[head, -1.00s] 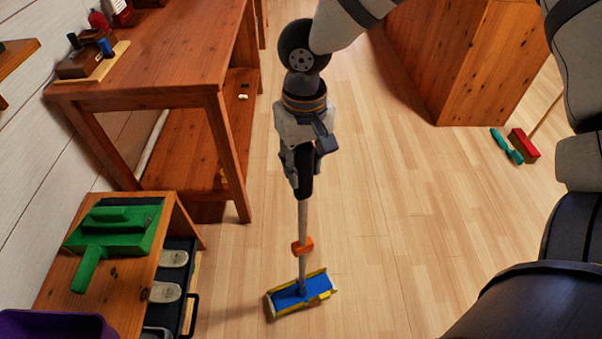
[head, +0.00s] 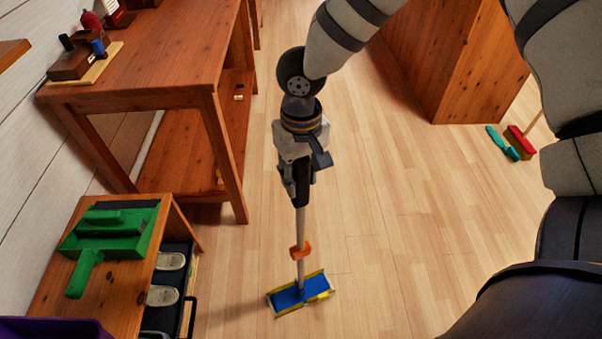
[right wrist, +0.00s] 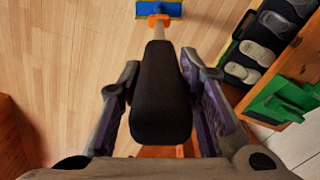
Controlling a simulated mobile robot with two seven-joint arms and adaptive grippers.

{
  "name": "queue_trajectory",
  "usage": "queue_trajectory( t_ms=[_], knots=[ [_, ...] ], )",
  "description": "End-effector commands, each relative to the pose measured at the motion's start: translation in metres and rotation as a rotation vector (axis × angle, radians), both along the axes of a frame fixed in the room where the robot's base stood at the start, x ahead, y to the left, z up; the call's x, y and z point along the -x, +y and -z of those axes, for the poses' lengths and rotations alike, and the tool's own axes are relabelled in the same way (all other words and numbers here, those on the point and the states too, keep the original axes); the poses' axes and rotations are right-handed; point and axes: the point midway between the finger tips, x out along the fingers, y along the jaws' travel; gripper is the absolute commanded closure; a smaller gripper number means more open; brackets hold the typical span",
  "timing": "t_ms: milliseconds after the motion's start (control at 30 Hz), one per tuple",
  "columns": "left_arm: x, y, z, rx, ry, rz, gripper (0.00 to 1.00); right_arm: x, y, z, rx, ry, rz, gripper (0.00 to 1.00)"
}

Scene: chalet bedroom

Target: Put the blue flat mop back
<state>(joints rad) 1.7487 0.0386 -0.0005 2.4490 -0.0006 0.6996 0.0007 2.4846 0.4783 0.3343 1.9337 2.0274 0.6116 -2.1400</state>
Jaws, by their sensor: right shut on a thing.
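The blue flat mop (head: 301,291) has a flat blue head with yellow edges, a grey pole and an orange collar. Its head is at the floor in the head view, right of the small bench; I cannot tell whether it touches. My right gripper (head: 301,190) is shut on the black grip at the top of the pole, which stands nearly upright. In the right wrist view the black grip (right wrist: 160,95) lies between the fingers, and the mop head (right wrist: 159,9) shows at the top edge. My left gripper is not in view.
A small wooden bench (head: 118,293) with a green dustpan-like tool (head: 108,232) on top and shoes on a dark rack stands at left. A wooden table (head: 165,62) is behind it. A red broom (head: 520,143) and a teal brush (head: 500,142) are at right. Floor between is clear.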

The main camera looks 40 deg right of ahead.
Motion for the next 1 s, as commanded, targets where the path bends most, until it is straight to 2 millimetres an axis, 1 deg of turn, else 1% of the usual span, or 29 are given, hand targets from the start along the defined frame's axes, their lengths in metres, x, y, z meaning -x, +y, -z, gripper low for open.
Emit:
queue_trajectory(
  t_ms=[33, 200, 233, 300, 567, 667, 767, 900, 1000],
  knots=[
    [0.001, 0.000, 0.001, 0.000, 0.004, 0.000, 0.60, 0.002, 0.000, 0.005, 0.000, 0.006, 0.000, 1.00],
    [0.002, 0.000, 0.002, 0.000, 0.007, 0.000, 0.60, 0.003, -0.001, 0.009, 0.000, 0.010, 0.000, 1.00],
    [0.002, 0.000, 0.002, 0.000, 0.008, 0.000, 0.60, 0.004, -0.001, 0.010, 0.002, 0.013, 0.000, 0.62],
    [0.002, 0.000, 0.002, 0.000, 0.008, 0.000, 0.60, 0.004, -0.001, 0.011, 0.002, 0.013, 0.000, 0.49],
    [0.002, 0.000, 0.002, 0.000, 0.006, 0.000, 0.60, 0.002, -0.001, 0.008, 0.001, 0.008, 0.000, 0.49],
    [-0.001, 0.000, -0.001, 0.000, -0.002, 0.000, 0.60, 0.001, -0.001, -0.002, 0.002, 0.003, 0.000, 0.49],
    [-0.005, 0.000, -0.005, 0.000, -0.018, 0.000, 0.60, 0.000, 0.000, -0.027, -0.004, -0.004, 0.002, 0.49],
    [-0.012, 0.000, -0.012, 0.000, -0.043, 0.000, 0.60, 0.000, -0.001, -0.069, -0.004, -0.006, 0.003, 0.49],
    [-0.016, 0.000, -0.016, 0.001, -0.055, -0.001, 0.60, 0.000, -0.001, -0.095, -0.003, -0.004, 0.001, 0.49]
  ],
)
